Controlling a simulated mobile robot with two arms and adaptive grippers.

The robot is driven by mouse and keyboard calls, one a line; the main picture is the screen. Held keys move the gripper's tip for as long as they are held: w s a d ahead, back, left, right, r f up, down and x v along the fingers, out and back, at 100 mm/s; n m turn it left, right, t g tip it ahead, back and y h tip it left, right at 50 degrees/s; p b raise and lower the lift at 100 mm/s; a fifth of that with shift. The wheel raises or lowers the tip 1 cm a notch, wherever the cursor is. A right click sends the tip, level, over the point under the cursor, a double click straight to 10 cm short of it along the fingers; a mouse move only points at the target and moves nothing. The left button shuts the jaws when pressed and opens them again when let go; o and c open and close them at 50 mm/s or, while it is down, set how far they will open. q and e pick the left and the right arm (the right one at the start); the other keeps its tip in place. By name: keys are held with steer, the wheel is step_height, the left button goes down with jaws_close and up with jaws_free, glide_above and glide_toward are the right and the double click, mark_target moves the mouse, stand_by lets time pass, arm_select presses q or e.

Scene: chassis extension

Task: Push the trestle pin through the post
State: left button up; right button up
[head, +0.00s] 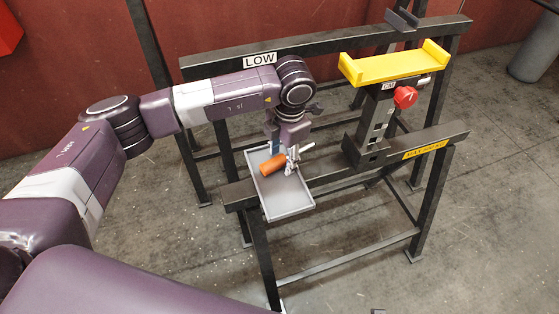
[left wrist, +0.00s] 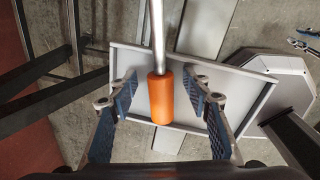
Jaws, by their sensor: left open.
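The trestle pin has an orange handle (head: 272,165) and a metal rod. It lies over the grey tray; most of its rod is hard to make out in the head view. In the left wrist view the orange handle (left wrist: 161,98) is between my finger pads, with the rod (left wrist: 157,35) running to the top edge. My left gripper (head: 289,157) is open, its fingers (left wrist: 162,88) on either side of the handle with gaps. The post (head: 371,125) stands on the trestle to the right, with dark holes and a red knob (head: 405,97). My right gripper is out of view.
The grey tray (head: 291,207) sits at the left end of the trestle's near beam (head: 334,170). A yellow cradle (head: 390,67) tops the post. The far beam (head: 330,44) carries a LOW label. Floor in front is clear.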

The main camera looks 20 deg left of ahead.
arm_select(q)
jaws_close()
steer(key=shift+r, duration=0.2)
